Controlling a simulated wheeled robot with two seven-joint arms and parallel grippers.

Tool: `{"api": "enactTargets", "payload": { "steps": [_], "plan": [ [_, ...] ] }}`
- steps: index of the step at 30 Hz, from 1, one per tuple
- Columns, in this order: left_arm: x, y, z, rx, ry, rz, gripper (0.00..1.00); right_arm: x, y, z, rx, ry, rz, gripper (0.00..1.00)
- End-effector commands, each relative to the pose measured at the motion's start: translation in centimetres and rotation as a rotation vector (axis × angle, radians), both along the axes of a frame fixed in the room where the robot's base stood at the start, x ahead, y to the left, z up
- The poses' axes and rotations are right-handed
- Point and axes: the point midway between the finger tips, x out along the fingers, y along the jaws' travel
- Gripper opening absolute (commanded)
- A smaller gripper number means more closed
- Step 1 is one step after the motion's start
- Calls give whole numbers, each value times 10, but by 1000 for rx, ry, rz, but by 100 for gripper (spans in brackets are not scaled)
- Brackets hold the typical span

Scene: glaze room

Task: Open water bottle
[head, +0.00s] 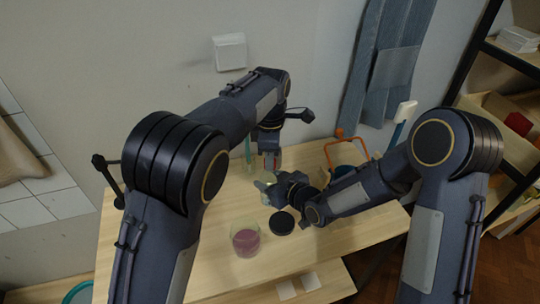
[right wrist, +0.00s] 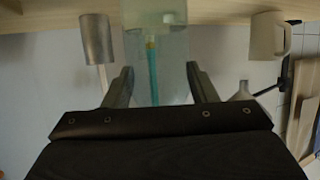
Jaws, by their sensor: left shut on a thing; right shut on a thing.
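The water bottle (head: 267,187) is a pale, see-through vessel on the wooden table. It is mostly hidden by my grippers in the head view. My right gripper (head: 272,190) reaches in from the right, low and level, and is shut around the bottle's side. In the right wrist view the clear bottle (right wrist: 155,55) fills the space between the two fingers (right wrist: 160,88). My left gripper (head: 270,163) points down from above, directly over the bottle, and is shut at its top. The cap itself is hidden between its fingers.
A clear cup with purple contents (head: 246,241) and a black round disc (head: 282,222) stand near the front. An orange-handled thing (head: 345,150) is behind my right arm. A grey cylinder (right wrist: 97,40) and a pale mug (right wrist: 269,36) flank the bottle in the right wrist view.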

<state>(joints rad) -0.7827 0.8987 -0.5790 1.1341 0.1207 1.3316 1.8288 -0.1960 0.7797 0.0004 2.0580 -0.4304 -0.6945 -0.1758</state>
Motion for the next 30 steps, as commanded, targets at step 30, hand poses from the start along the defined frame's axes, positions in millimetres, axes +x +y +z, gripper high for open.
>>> {"api": "enactTargets", "payload": {
  "steps": [30],
  "plan": [
    [0, 0, 24, 0, -1, -1, 0, 0, 0, 0, 1, -1, 0, 0]
  ]
}}
